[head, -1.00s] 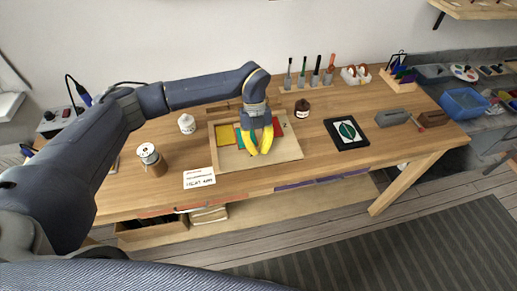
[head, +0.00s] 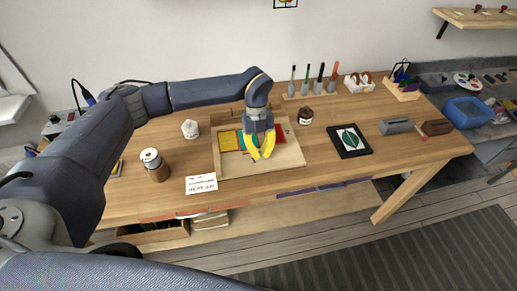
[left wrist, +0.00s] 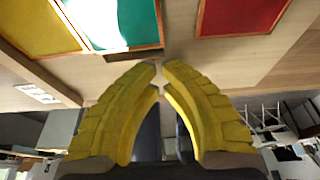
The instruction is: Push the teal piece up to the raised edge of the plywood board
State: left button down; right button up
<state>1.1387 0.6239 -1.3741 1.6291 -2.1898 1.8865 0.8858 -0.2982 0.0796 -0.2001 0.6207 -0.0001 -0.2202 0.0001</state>
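The teal piece (head: 241,140) lies on the plywood board (head: 285,163), between a yellow piece and a red piece, partly hidden by my left gripper. In the left wrist view the teal piece (left wrist: 122,22) shows at the top, beyond the fingertips, with glare on it. A raised strip (head: 216,152) seems to run along the board's left side. My left gripper (head: 262,157) points down over the middle of the board, just in front of the teal piece. Its yellow fingers (left wrist: 160,68) converge, tips almost together, with nothing held between them. My right gripper is out of view.
The yellow piece (head: 228,142) and red piece (head: 280,138) flank the teal one. A white card (head: 201,183), a tin (head: 152,162), a white pot (head: 190,129), a brown jar (head: 304,116) and a black framed leaf panel (head: 348,140) stand or lie around the board.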

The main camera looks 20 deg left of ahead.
aim_at(248, 158)
pick_arm(q)
jog(key=shift+s+d, duration=0.5)
jog(key=shift+s, duration=0.3)
jog(key=shift+r, duration=0.65)
jog(key=c, duration=2.1)
grip_release()
jog(key=v, duration=0.8)
jog(key=shift+w+a, duration=0.1)
jog(key=shift+a, duration=0.05)
jog(key=shift+a+r, duration=0.15)
jog(key=shift+a, duration=0.05)
grip_shut()
jog(key=shift+n, duration=0.4)
jog(key=s+f, duration=0.1)
jog(key=f, duration=0.2)
jog(key=s+f, duration=0.2)
jog(key=f, duration=0.1)
jog(key=s+a+f, duration=0.1)
jog(key=s+f, duration=0.1)
jog(key=f, duration=0.1)
jog(key=shift+s+f, duration=0.25)
jog(key=shift+f, duration=0.05)
jog(key=shift+w+a+r, duration=0.1)
jog(key=shift+w+a, duration=0.2)
jog(key=shift+w, duration=0.25)
jog(key=shift+w+a+r, duration=0.1)
jog(key=shift+w+a, duration=0.25)
jog(key=shift+w, duration=0.15)
jog(key=shift+w+a, duration=0.5)
jog(key=shift+w, duration=0.2)
